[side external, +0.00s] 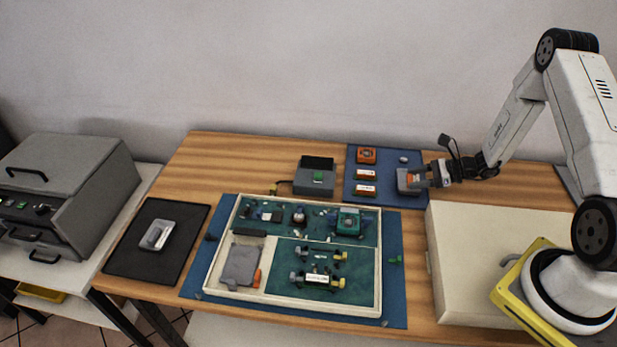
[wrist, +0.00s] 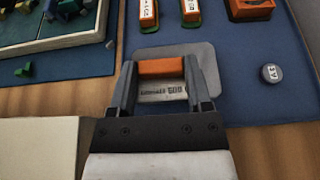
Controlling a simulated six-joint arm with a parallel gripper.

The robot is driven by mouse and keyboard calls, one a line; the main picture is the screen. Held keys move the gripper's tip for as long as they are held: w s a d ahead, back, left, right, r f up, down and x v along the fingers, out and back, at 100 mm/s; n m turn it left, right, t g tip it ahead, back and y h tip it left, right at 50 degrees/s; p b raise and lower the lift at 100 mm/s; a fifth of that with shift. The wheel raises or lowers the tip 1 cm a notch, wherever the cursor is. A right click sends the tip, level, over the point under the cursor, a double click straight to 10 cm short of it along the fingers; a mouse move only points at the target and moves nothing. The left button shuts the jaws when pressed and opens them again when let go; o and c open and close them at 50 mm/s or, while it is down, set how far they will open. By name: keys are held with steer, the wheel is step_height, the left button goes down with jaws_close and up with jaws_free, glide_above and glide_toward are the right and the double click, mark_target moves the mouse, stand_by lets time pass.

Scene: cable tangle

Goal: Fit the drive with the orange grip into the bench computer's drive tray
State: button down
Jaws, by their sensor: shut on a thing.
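The grey drive (wrist: 207,62) with the orange grip (wrist: 160,68) lies at the right side of the blue mat, and its label reads "500". My gripper (side external: 430,176) is shut on the orange grip, with one finger on each side in the wrist view. In the side view the drive (side external: 404,187) is partly hidden by my gripper. The bench computer (side external: 381,265) is a shallow cream-framed case with green boards, left of my gripper. Its lower left bay holds a grey slab (side external: 240,264) with an orange tab; I cannot tell if this is the drive tray.
The blue mat (side external: 385,158) also holds an orange-topped block (side external: 366,155), two labelled modules (side external: 365,182) and a round cap (wrist: 270,73). A grey box (side external: 314,176) stands left of the mat. A large cream box (side external: 490,260) stands right of the computer.

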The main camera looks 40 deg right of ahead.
steer(key=shift+f, duration=1.05)
steer(key=shift+f, duration=0.1)
jaws_free()
steer(key=shift+d, duration=0.1)
steer(key=shift+v, duration=3.85)
steer(key=shift+s, duration=0.15)
